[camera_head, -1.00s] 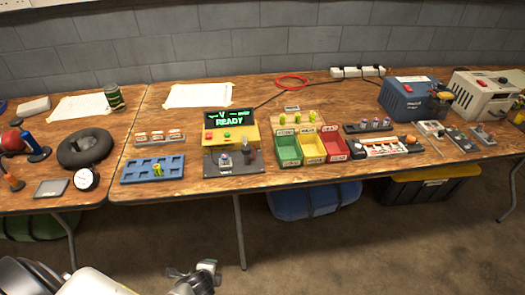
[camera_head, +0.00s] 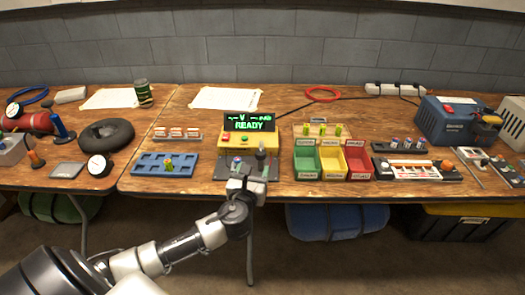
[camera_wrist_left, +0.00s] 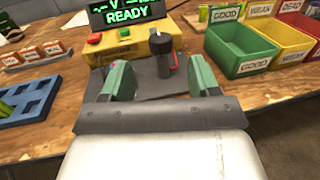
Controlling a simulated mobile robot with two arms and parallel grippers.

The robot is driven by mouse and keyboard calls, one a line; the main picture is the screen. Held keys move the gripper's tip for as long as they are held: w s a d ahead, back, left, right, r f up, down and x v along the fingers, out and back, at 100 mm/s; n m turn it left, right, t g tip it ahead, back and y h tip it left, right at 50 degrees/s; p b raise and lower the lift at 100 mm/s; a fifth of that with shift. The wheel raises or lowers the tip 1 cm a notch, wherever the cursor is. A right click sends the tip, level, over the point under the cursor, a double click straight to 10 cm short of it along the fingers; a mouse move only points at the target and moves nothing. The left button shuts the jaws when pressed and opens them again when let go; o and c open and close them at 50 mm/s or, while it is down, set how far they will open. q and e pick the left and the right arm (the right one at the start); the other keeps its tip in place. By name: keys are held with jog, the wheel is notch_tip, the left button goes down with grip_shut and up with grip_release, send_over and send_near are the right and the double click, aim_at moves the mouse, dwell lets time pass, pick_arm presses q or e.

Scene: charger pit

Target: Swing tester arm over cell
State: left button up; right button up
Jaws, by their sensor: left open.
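The tester is a yellow box with a red and a green button (camera_head: 226,141), a green-lit display (camera_head: 249,124) reading READY, and a dark grey base plate (camera_head: 222,172). Its arm (camera_head: 261,153) is a dark upright post with a rounded black knob, at the right of the base; it also shows in the left wrist view (camera_wrist_left: 161,43). My left gripper (camera_head: 247,180) is at the front of the tester. In the left wrist view its two green fingers (camera_wrist_left: 160,80) are apart and empty, with the post just beyond, nearer the right finger. The cell is hidden behind my gripper.
Green, yellow and red bins (camera_head: 332,162) stand right of the tester. A black cable runs behind the tester.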

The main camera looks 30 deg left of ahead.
aim_at(262, 150)
pick_arm(q)
jog(key=b+x, duration=0.1)
jog(key=x, duration=0.7)
jog(key=shift+w+a+f, duration=0.15)
jog(key=shift+w, duration=0.2)
jog(key=shift+w+a, duration=0.2)
jog(key=shift+w, duration=0.3)
jog(key=c, duration=0.9)
grip_shut()
pick_arm(e)
jog(key=w, duration=0.3)
jog(key=shift+w+a+r, duration=0.25)
jog(key=shift+w+r, duration=0.05)
jog(key=shift+r, duration=0.05)
